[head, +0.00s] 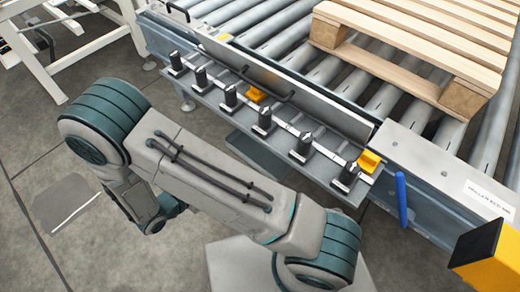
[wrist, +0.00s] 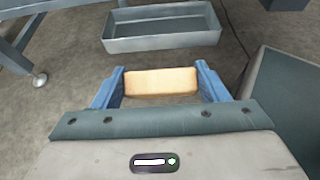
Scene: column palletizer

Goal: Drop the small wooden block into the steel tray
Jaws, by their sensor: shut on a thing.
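The small wooden block (wrist: 161,82) is light tan and shows in the wrist view between the blue fingers of my gripper (wrist: 161,84). My gripper is shut on it, with one finger at each end of the block. The steel tray (wrist: 165,44) is grey and rectangular with low walls and shows empty beyond the block, near the top of the wrist view. The block appears apart from the tray, on the near side of it. In the head view my gripper, the block and the tray are not visible.
In the head view a roller conveyor (head: 362,85) carries a wooden pallet (head: 425,40). A rail with several dark clamps (head: 264,121) and yellow blocks (head: 369,161) runs along its side. A blue handle (head: 401,199) stands near its right end. Grey floor surrounds the tray.

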